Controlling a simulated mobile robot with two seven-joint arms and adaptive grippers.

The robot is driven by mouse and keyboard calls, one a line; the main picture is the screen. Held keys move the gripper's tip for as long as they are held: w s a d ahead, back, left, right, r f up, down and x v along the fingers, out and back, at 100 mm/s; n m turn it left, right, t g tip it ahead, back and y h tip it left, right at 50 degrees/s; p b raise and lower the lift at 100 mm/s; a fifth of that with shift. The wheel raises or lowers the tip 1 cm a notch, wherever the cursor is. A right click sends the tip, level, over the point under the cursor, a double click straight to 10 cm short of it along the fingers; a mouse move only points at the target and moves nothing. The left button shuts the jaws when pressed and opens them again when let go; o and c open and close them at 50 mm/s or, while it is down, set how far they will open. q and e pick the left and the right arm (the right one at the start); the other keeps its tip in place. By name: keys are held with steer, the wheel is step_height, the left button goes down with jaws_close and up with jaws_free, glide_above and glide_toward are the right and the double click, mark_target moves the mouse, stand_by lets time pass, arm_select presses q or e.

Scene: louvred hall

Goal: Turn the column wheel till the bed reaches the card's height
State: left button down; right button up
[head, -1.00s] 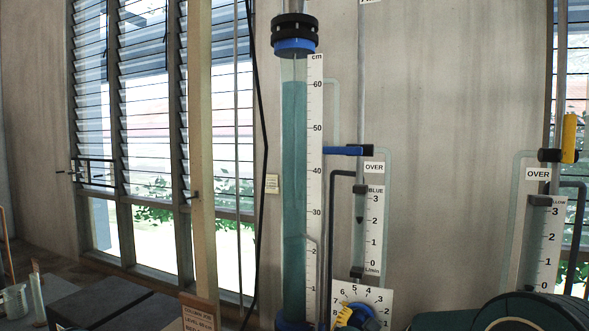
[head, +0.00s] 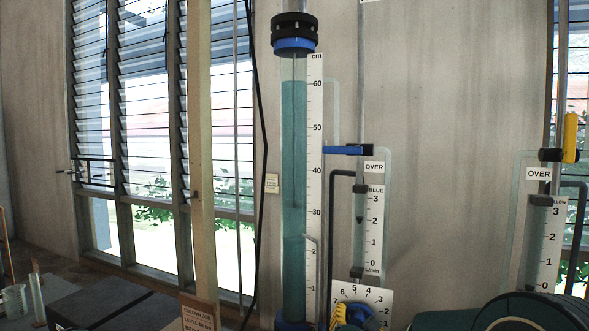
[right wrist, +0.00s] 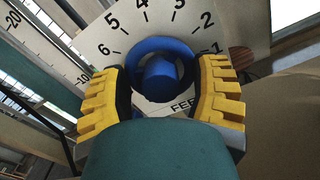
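The clear column (head: 293,180) stands upright in the head view, with a cm scale (head: 314,180) on its right. Teal fill reaches slightly above the 60 mark; a separate bed edge lower inside is hard to make out. The card (head: 198,311) is at the bottom on the wooden post, its text too small to read fully. The blue column wheel (right wrist: 163,68) sits on a numbered white dial plate (head: 372,294). My left gripper is out of view.
A blue-labelled flow meter (head: 359,230) stands right of the column; another (head: 541,245) is at far right. My arm fills the lower right. A dark bench (head: 85,305) and small glassware (head: 15,300) are at lower left. Louvred windows stand behind.

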steer(key=shift+s+a+f, duration=0.1)
steer(key=shift+f, duration=0.05)
steer(key=shift+s+a, duration=0.1)
steer(key=shift+s, duration=0.15)
steer(key=b+v, duration=0.2)
steer(key=v, duration=0.4)
steer(key=shift+s, duration=0.25)
steer(key=shift+a, duration=0.1)
steer(key=v, duration=1.2)
stand_by(4.3)
